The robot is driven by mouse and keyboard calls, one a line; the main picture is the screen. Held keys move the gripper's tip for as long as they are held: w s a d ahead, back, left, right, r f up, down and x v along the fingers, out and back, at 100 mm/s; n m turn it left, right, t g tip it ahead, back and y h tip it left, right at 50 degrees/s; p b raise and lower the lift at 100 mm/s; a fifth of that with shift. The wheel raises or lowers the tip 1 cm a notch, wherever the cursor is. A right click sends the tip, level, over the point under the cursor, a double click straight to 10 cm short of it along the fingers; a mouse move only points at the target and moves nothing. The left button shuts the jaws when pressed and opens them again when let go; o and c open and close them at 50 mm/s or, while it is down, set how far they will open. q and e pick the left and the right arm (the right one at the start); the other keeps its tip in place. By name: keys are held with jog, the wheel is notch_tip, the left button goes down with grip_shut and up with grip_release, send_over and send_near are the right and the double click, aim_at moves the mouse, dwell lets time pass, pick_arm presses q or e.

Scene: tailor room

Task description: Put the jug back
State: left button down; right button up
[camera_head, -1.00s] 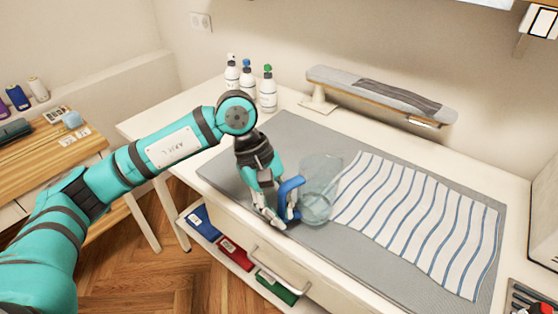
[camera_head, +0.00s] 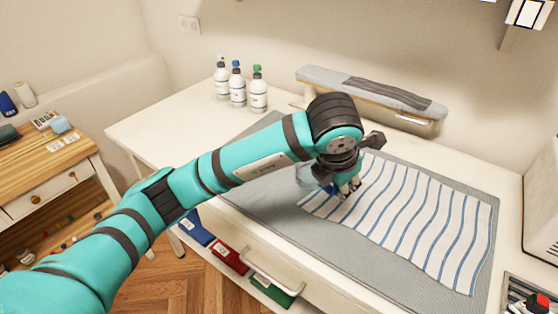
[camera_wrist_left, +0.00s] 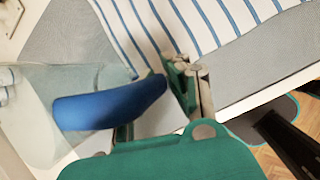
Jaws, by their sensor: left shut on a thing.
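The jug is clear with a blue handle. In the head view it is mostly hidden behind my left arm; a bit of its clear body (camera_head: 304,175) shows beside the gripper. In the left wrist view the blue handle (camera_wrist_left: 105,105) lies between the fingers and the clear body (camera_wrist_left: 40,100) is at the left. My left gripper (camera_head: 345,190) is shut on the jug's handle, over the left end of the striped cloth (camera_head: 420,220). Whether the jug touches the cloth is hidden. My right gripper is not in view.
The cloth lies on a grey mat (camera_head: 262,205) on the white table. Several white bottles (camera_head: 238,90) stand at the back left. A padded sleeve board (camera_head: 370,95) stands behind the mat. A box (camera_head: 540,215) is at the right edge.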

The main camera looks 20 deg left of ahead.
pick_arm(q)
jog(key=w+a+p, duration=0.1)
jog(key=w+a, duration=0.2)
jog(key=a, duration=0.1)
jog(key=w+a+f+p, duration=0.1)
jog(key=w+a, duration=0.2)
jog(key=a, duration=0.1)
jog(key=w+a+p, duration=0.1)
jog(key=w+a, duration=0.3)
jog(key=shift+a+f+p, duration=0.1)
jog(key=shift+f+p, duration=0.15)
jog(key=shift+p, duration=0.05)
notch_tip(320, 180, down, 3)
jog(key=shift+s+r+p, duration=0.1)
jog(key=shift+p, duration=0.45)
jog(key=shift+f, duration=0.3)
jog(key=c, duration=1.4)
grip_release()
jog(key=shift+o, duration=0.2)
jog(key=b+v, duration=0.1)
jog(key=v, duration=1.1)
jog(key=shift+b, duration=0.35)
